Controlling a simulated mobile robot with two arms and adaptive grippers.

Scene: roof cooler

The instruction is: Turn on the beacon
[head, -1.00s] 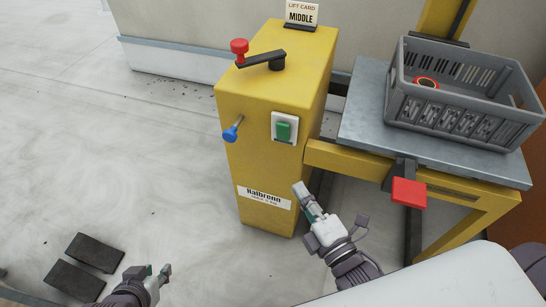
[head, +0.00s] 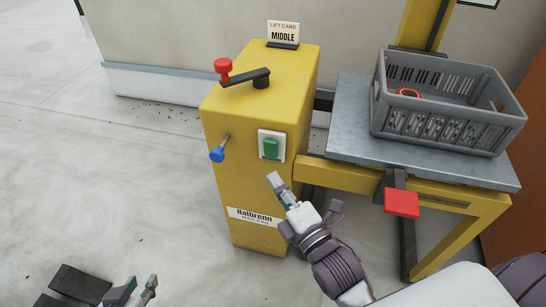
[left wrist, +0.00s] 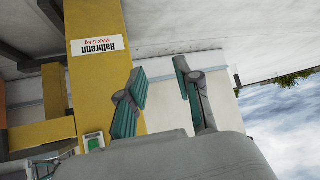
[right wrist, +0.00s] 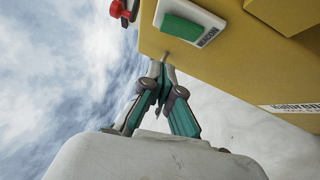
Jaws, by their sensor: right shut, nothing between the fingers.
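The green beacon switch (head: 271,148) sits on a white plate on the front of a yellow cabinet (head: 240,115). In the right wrist view the green rocker (right wrist: 182,30) shows beside a partly readable label ending in "ACON". My right gripper (head: 273,178) is shut and empty, its tips just below the switch plate in the head view. In the right wrist view its fingertips (right wrist: 160,68) meet, apart from the switch. My left gripper (head: 138,292) is open and empty, low in the head view; its spread fingers (left wrist: 158,88) show in the left wrist view. No beacon lamp is identifiable.
A red-knobbed crank (head: 223,66) tops the cabinet, and a blue-knobbed lever (head: 217,155) projects left of the switch. To the right are a grey crate (head: 450,105) on a lift platform (head: 350,120) and a red pedal (head: 401,204). Open floor lies left.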

